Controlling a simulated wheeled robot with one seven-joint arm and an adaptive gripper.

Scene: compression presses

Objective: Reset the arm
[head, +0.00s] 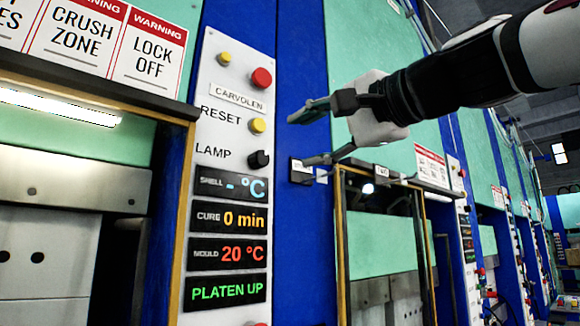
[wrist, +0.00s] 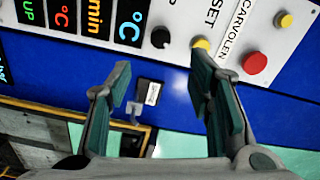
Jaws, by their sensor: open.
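My gripper (head: 300,140) is open and empty, at the end of my arm, which reaches in from the upper right. It is in front of the blue post, just right of the press control panel (head: 208,150). In the wrist view, the two fingers of my gripper (wrist: 161,75) are spread apart with nothing between them. The yellow RESET button (head: 257,125) is left of the fingers in the head view. In the wrist view the RESET button (wrist: 201,43) shows just beyond the right fingertip; I cannot tell whether they touch.
The panel has a red button (head: 261,77), a small yellow button (head: 224,57) and a black LAMP knob (head: 258,159). Displays below include "PLATEN UP" (head: 228,290). A small labelled plate (head: 302,172) is on the blue post by the lower finger. More presses recede to the right.

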